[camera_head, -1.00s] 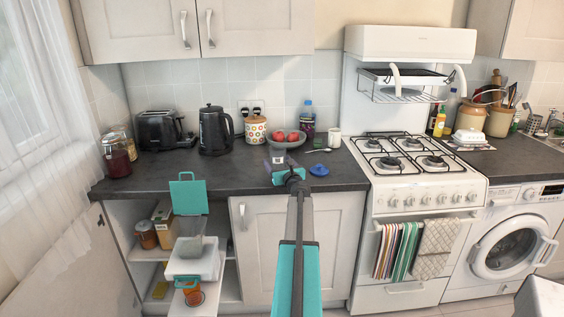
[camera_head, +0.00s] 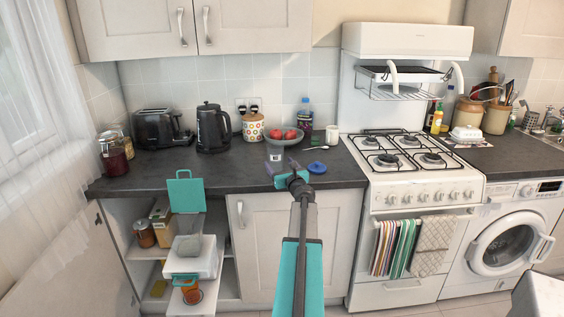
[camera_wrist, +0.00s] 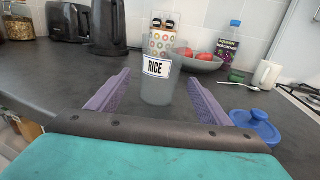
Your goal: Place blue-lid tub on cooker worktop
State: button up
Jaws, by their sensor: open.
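A clear, open-topped tub (camera_wrist: 158,85) with a RICE label stands upright on the dark worktop, in the middle of the wrist view. In the head view its label (camera_head: 276,157) shows just beyond my gripper. A blue lid (camera_wrist: 254,126) with a knob lies flat on the worktop to the tub's right; it also shows in the head view (camera_head: 317,167). My gripper (camera_wrist: 158,92) is open, its purple fingers to the left and right of the tub, with gaps visible. The white cooker (camera_head: 415,185) is to the right, with dark worktop (camera_head: 345,172) along its left side.
Behind the tub are a patterned canister (camera_head: 253,128), a fruit bowl (camera_head: 284,139), a bottle (camera_head: 305,114) and a white mug (camera_head: 332,133). A spoon lies near the mug. A kettle (camera_head: 212,130) and toaster (camera_head: 160,130) stand left.

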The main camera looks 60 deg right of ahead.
jog(key=shift+b+v, duration=0.35)
jog(key=shift+v, duration=2.9)
